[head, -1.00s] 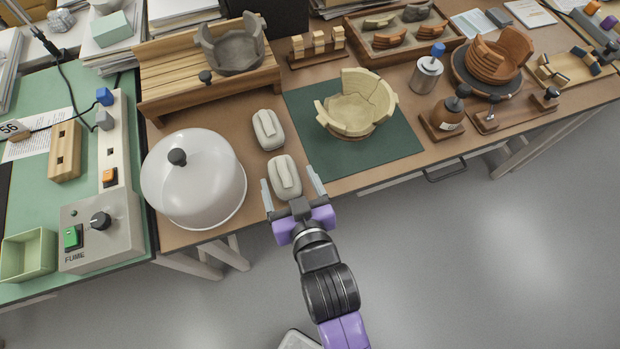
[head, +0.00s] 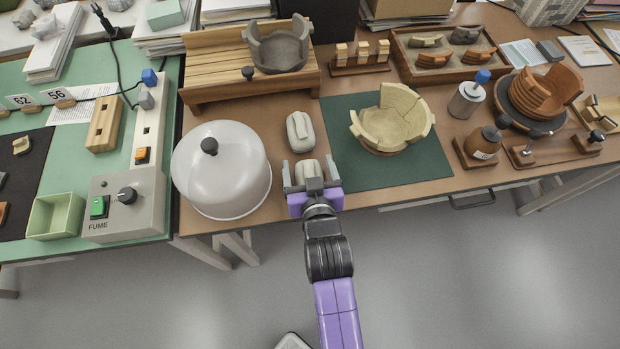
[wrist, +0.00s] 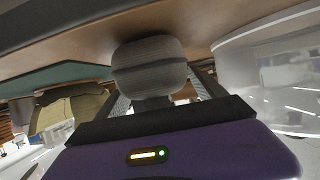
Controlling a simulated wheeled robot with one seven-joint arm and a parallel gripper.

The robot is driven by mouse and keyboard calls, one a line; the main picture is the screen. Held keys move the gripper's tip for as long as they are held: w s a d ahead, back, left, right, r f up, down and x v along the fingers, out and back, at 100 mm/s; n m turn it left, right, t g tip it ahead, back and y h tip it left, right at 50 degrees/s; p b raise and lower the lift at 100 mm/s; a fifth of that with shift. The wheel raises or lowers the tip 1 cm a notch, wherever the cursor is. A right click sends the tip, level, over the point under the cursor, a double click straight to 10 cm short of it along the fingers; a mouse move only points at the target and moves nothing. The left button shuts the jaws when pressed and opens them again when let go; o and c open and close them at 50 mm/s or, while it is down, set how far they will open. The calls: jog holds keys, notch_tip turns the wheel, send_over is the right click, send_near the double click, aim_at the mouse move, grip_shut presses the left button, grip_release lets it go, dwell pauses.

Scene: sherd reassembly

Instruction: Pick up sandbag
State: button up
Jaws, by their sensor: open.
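Two pale grey sandbags lie on the brown bench between the white dome and the green mat. The nearer sandbag (head: 307,170) is at the bench's front edge, partly hidden by my gripper. My gripper (head: 311,180) is open, with one finger on each side of this sandbag. In the wrist view the sandbag (wrist: 149,66) sits just ahead of the open fingers; I cannot tell whether they touch it. The farther sandbag (head: 300,132) lies just behind the nearer one.
The white dome (head: 222,172) with a black knob stands close on the left. The green mat (head: 435,166) with a cream partial bowl (head: 393,119) on it lies close on the right. A wooden rack (head: 212,77) stands behind. Open floor lies in front of the bench.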

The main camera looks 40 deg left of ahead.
jog(key=shift+c, duration=0.4)
grip_shut()
jog(key=shift+r, duration=0.1)
